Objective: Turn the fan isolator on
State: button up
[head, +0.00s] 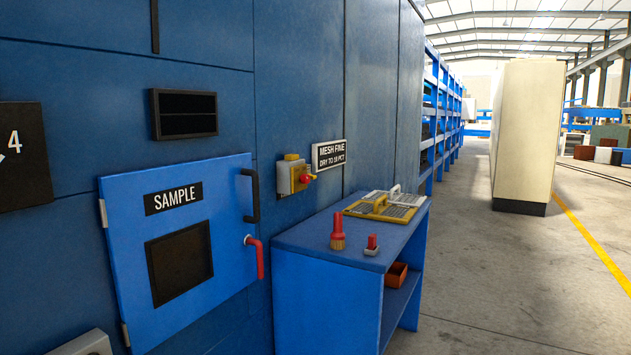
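A small yellow and grey switch box (293,175) with a red knob is fixed to the blue wall, right of the sample door and above the bench. No label reading fan isolator is legible on it, so I cannot tell for sure that it is the isolator. The knob's on or off position is too small to read. A grey box (84,345) with a round dark part is cut off at the bottom left corner; its front is mostly out of frame. My gripper is not in view.
A blue door (220,254) marked SAMPLE has a black handle and red lever. A blue bench (325,285) juts out below the switch box, holding a brush (337,232), a small red-topped item (371,245) and mesh trays (385,206). Open floor (490,290) lies right, before a cream cabinet (527,130).

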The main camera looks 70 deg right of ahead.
aim_at(305, 179)
jog(key=z, duration=2.05)
jog(key=i+l+u, duration=0.15)
jog(key=l, duration=0.25)
jog(key=i+l+u, duration=0.15)
jog(key=l, duration=0.25)
jog(key=l+u, duration=0.1)
jog(key=l, duration=0.3)
jog(key=i+j, duration=0.85)
